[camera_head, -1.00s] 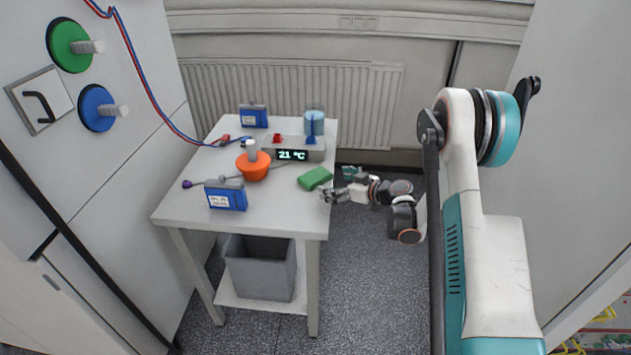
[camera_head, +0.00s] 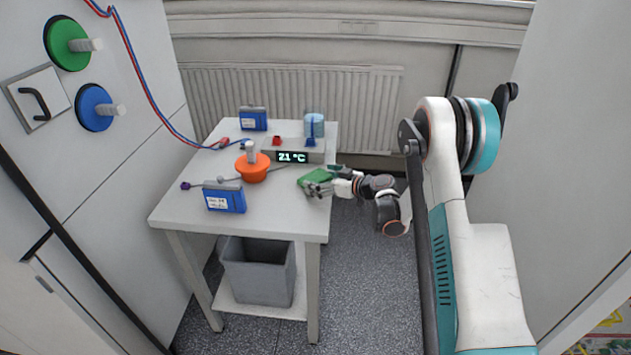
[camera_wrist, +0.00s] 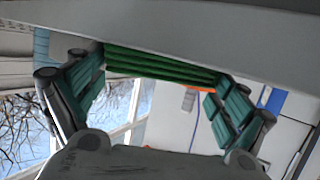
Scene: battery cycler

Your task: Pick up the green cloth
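The green cloth (camera_head: 312,175) lies folded near the right edge of the white table (camera_head: 280,205). In the wrist view it shows as a ribbed green stack (camera_wrist: 160,66) spanning the gap between the finger ends. My gripper (camera_head: 318,186) is low over the table's right edge, right at the cloth and partly covering its near side in the head view. Its fingers (camera_wrist: 155,72) are spread wide, one to each side of the cloth. Whether either pad touches the cloth is unclear.
Behind are a grey unit reading 21 °C (camera_head: 300,150), a blue-tinted container (camera_head: 314,124) and another blue box (camera_head: 253,119). A grey bin (camera_head: 258,275) stands below the tabletop.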

